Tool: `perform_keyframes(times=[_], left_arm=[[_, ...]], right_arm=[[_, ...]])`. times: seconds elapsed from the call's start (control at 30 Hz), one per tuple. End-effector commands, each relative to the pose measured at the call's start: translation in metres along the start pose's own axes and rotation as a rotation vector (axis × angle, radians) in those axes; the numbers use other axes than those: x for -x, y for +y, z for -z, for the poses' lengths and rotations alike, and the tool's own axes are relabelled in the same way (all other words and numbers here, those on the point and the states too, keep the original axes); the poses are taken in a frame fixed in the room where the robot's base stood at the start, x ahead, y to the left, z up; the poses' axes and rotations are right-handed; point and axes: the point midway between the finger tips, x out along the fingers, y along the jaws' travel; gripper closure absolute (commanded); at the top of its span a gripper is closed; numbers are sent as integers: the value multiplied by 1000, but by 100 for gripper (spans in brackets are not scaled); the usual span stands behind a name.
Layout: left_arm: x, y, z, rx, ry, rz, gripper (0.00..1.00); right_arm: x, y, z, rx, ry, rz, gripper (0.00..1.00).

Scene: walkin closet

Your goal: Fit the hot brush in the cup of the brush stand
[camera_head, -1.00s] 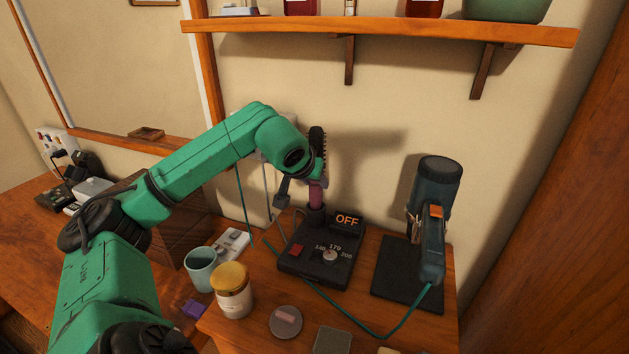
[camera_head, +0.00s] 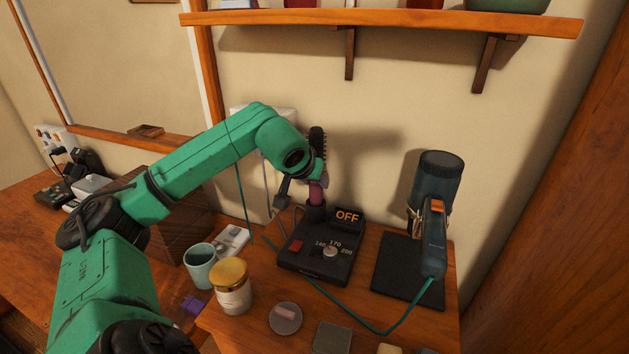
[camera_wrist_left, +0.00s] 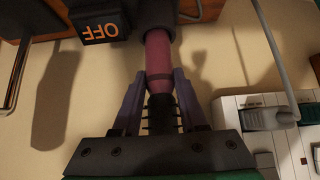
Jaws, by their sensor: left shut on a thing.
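The hot brush (camera_head: 316,190) stands roughly upright, with a purple handle below and a black bristled head above. My left gripper (camera_head: 313,176) is shut on it near where the handle meets the bristles. In the left wrist view, the gripper's fingers (camera_wrist_left: 160,84) flank the brush (camera_wrist_left: 158,52). The handle's end meets the dark round cup (camera_wrist_left: 158,20) of the brush stand and appears to be inside its mouth; how deep is hidden. The black brush stand (camera_head: 312,267) has an OFF display, a red switch and a dial. My right gripper is not in view.
A blue dryer-like tool (camera_head: 436,185) stands on a black mat (camera_head: 392,270) at the right. A teal cord (camera_head: 345,312) crosses the front. A yellow-lidded jar (camera_head: 232,290) and a teal cup (camera_head: 200,266) stand at the front left. A shelf (camera_head: 400,22) is above.

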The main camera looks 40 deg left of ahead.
Motion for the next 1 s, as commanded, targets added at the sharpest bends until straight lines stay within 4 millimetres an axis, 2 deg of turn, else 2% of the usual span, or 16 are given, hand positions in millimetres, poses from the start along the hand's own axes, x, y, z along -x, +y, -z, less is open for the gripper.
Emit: perform_keyframes(times=[0.17,0.2,0.27,0.3,0.67,0.77,0.87,1.0], left_arm=[[-1,0,-1,0,2,0,100],[-2,0,-1,0,2,-1,54],[-1,0,-1,0,2,-1,32],[-1,0,-1,0,2,0,23],[2,0,-2,0,0,1,23],[13,-1,-2,0,3,2,23],[34,-1,-3,-2,5,4,23],[71,-1,-3,0,7,5,23]], right_arm=[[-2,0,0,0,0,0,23],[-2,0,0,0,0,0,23],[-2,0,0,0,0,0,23],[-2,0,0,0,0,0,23],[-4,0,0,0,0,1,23],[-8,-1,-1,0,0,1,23],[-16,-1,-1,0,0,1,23],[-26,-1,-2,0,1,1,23]])
